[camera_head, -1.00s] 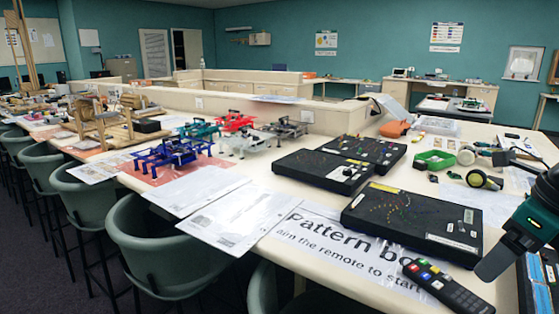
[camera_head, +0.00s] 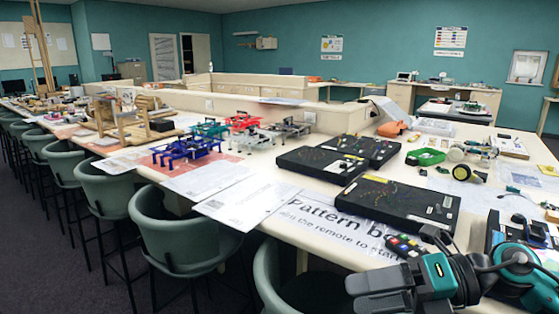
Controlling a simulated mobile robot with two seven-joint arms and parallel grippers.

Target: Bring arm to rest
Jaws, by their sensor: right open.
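My right arm (camera_head: 517,268), teal and black, comes in at the lower right. My right gripper (camera_head: 368,290) is at the bottom of the view, right of centre, with its dark fingers pointing left. It is open, and I see nothing held between the fingers. It shows in front of the table's near edge, below the black remote (camera_head: 404,246) with coloured buttons. My left gripper is not in view.
The long table (camera_head: 268,167) holds black pattern boards (camera_head: 398,209), a green tray (camera_head: 425,157), papers (camera_head: 241,204) and blue (camera_head: 187,149) and red drone-like models (camera_head: 242,122). Green chairs (camera_head: 184,240) line its near side. Loose parts crowd the right end near my arm.

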